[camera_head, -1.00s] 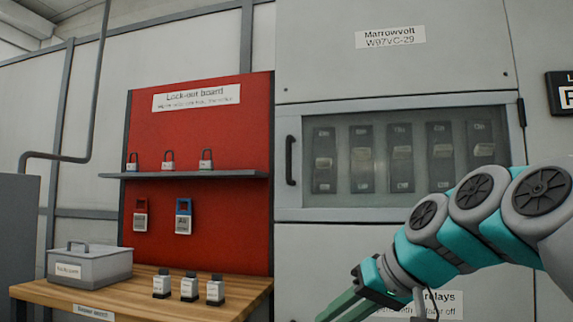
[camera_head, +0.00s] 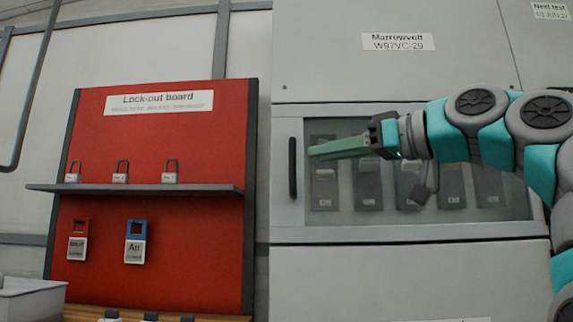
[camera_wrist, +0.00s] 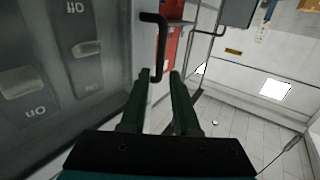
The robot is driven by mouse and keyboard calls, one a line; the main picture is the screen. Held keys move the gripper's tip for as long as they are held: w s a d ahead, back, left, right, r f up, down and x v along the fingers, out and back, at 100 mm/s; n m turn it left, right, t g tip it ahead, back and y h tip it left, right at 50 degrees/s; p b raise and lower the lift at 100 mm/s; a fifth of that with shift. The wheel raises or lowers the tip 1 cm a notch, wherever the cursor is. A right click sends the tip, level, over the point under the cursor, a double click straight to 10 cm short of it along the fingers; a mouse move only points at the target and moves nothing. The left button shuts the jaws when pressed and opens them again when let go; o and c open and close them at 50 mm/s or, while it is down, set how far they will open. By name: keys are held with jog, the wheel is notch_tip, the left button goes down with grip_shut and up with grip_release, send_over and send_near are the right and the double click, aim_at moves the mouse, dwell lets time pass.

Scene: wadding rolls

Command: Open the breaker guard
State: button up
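The breaker guard (camera_head: 450,225) is a grey-framed clear window in the Marrowvolt cabinet, and it is shut. Its dark upright handle (camera_head: 292,168) is at the frame's left side. My gripper (camera_head: 312,153) is in front of the window, pointing left, with its fingertips just right of the handle in the picture. In the wrist view my gripper (camera_wrist: 160,76) has its two green fingers apart with nothing between them. The handle (camera_wrist: 160,45) shows just beyond the fingertips. No contact is visible. My arm hides part of the guard and several breaker switches behind it.
The red lock-out board (camera_head: 180,215) stands left of the cabinet. Its shelf (camera_head: 140,188) holds padlocks, and two tags hang below. A grey box (camera_head: 30,298) is at the lower left. The space directly before the handle looks clear.

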send_over(293, 189)
jog(key=shift+w+p, duration=0.35)
jog(key=shift+p, duration=0.1)
grip_shut()
dwell(1.4)
